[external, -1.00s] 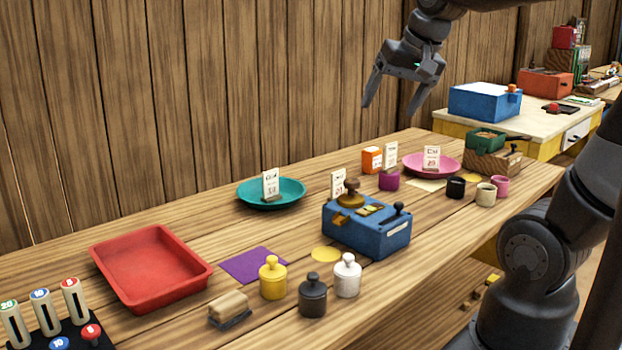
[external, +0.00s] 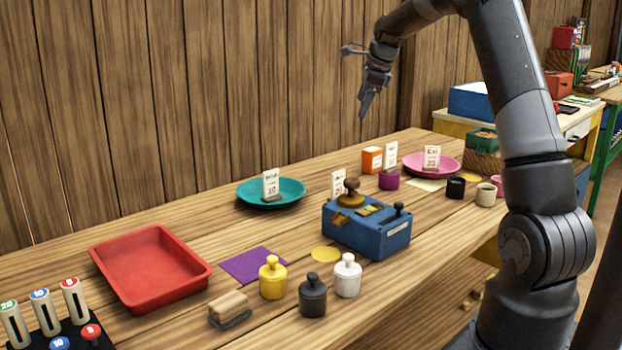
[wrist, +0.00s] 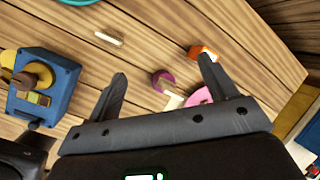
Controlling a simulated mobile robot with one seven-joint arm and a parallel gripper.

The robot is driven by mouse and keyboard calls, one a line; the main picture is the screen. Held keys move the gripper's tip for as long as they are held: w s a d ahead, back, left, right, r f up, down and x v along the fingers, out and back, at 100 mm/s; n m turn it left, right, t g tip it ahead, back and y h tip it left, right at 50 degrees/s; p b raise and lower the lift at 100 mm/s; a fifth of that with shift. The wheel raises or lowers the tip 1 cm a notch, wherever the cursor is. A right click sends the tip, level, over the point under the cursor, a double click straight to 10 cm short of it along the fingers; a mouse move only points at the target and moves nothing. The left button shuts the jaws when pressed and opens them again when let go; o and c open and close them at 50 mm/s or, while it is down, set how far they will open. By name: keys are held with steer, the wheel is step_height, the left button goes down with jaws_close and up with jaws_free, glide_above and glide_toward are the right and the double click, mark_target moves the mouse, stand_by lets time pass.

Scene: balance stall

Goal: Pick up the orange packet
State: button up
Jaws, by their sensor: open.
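The orange packet (external: 372,159) stands upright near the back edge of the wooden table, left of the pink plate. In the wrist view the orange packet (wrist: 202,50) shows at the upper right, just beyond the tip of the right finger, which partly covers it. My gripper (external: 366,108) is above the table and the packet, pointing down, apart from everything. In the wrist view its two fingers (wrist: 163,66) are spread with nothing between them in their grasp.
A purple cup (external: 389,181) and a white card (external: 391,155) stand close beside the packet. The pink plate (external: 413,170) is to its right. A blue box device (external: 368,240) and a teal plate (external: 250,203) are nearer left. The wooden wall is behind the table.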

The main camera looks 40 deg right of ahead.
mark_target(375, 150)
steer(key=w+d+f+m, duration=0.2)
steer(key=d+f+m, duration=0.1)
steer(key=d+f, duration=0.2)
steer(key=w+d+f+m, duration=0.2)
steer(key=d+f+m, duration=0.1)
steer(key=f, duration=0.4)
steer(key=w+d+f+m, duration=0.2)
steer(key=d+f, duration=0.4)
steer(key=shift+w+d+f+m, duration=0.2)
steer(key=shift+d+m, duration=0.15)
steer(key=shift+m, duration=0.05)
steer(key=shift+w+x, duration=0.2)
steer(key=shift+x, duration=2.55)
steer(key=shift+r, duration=0.1)
steer(key=shift+c, duration=0.5)
steer(key=c, duration=1)
